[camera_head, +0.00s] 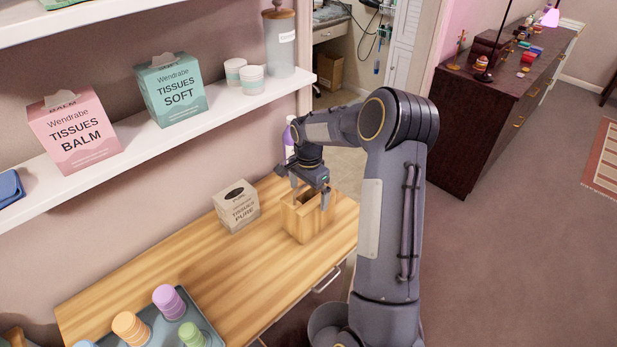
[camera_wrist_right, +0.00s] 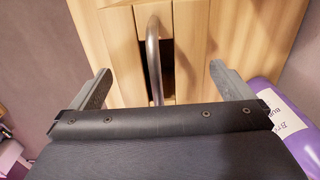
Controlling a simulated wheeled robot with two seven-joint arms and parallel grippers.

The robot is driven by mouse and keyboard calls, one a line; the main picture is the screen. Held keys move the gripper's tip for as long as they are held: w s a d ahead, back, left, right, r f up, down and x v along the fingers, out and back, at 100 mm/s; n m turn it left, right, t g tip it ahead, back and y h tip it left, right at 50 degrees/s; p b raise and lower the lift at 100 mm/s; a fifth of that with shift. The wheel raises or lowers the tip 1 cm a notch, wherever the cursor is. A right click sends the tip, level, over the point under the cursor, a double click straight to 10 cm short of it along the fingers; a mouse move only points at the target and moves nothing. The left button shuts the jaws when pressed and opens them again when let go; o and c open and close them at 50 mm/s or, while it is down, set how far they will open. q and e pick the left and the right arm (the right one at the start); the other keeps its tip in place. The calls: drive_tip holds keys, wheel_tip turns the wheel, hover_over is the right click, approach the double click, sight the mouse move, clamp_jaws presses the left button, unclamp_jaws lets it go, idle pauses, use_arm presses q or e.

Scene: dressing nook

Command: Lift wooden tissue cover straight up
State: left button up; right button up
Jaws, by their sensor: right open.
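The wooden tissue cover (camera_head: 303,224) stands upright on the wooden counter, a light box with a dark opening in its top. My right gripper (camera_head: 309,194) is over it with the fingers pointing down, open, one on each side of its top. In the right wrist view the open fingers of my right gripper (camera_wrist_right: 164,84) flank the cover's pale wood (camera_wrist_right: 122,55) and its dark slot, with a curved grey bar running across. I cannot tell whether the fingers touch the cover. My left gripper is not in view.
The wooden counter (camera_head: 190,285) is bare around a beige tissue box (camera_head: 237,206) left of the cover. A white-and-purple bottle (camera_head: 289,142) stands close behind my right gripper. A white shelf (camera_head: 130,157) overhangs the back.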

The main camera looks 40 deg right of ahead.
drive_tip(key=shift+f, duration=0.75)
drive_tip(key=c, duration=1)
drive_tip(key=shift+r+p, duration=4.45)
drive_tip(key=shift+r, duration=2.5)
